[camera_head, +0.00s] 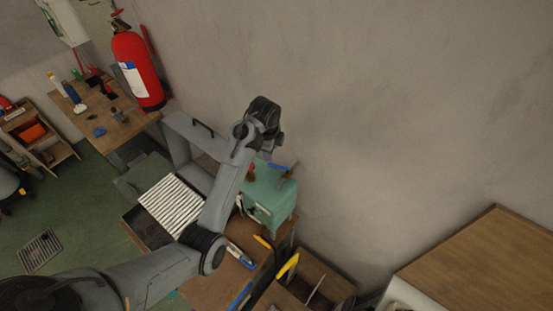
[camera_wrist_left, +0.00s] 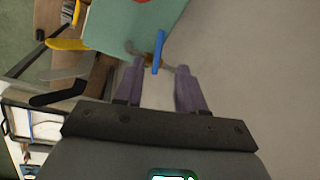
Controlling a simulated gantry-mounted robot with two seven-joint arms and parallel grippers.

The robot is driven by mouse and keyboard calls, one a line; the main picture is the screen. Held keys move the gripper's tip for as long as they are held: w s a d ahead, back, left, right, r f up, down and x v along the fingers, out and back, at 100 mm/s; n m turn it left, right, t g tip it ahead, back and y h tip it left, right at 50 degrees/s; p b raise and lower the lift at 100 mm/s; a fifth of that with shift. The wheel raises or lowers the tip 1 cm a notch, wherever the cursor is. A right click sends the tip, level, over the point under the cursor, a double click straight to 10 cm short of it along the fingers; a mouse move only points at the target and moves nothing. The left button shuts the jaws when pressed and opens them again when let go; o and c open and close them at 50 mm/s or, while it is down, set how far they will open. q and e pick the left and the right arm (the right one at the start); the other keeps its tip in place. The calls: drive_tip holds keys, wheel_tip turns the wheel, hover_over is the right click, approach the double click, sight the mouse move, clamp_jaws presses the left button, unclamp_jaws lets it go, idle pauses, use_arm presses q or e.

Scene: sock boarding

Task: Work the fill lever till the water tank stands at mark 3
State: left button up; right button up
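The green tank (camera_head: 270,196) stands against the wall in the head view, and part of it fills the top of the left wrist view (camera_wrist_left: 130,25). A blue lever handle (camera_head: 281,167) sits on its top, with a grey rod by it; the handle also shows in the left wrist view (camera_wrist_left: 158,48). A red part (camera_head: 251,172) sits by the lever. My left gripper (camera_wrist_left: 160,68) is open, its two purple fingers apart, with the blue handle just beyond and between the fingertips. In the head view the gripper (camera_head: 276,146) is above the tank. I cannot read any water mark. My right gripper is not in view.
A bench (camera_head: 215,285) with yellow-handled and blue tools lies in front of the tank. A white ribbed panel (camera_head: 172,208) is left of it. A red fire extinguisher (camera_head: 137,68) stands at the upper left. A wooden cabinet (camera_head: 490,265) is at the right.

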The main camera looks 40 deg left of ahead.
sight(273, 165)
use_arm(q)
drive_tip(key=f, duration=0.3)
drive_tip(key=w+f+p, duration=0.1)
drive_tip(key=f, duration=0.5)
drive_tip(key=shift+w+a+p, duration=0.3)
drive_tip(key=shift+w+p, duration=0.05)
clamp_jaws()
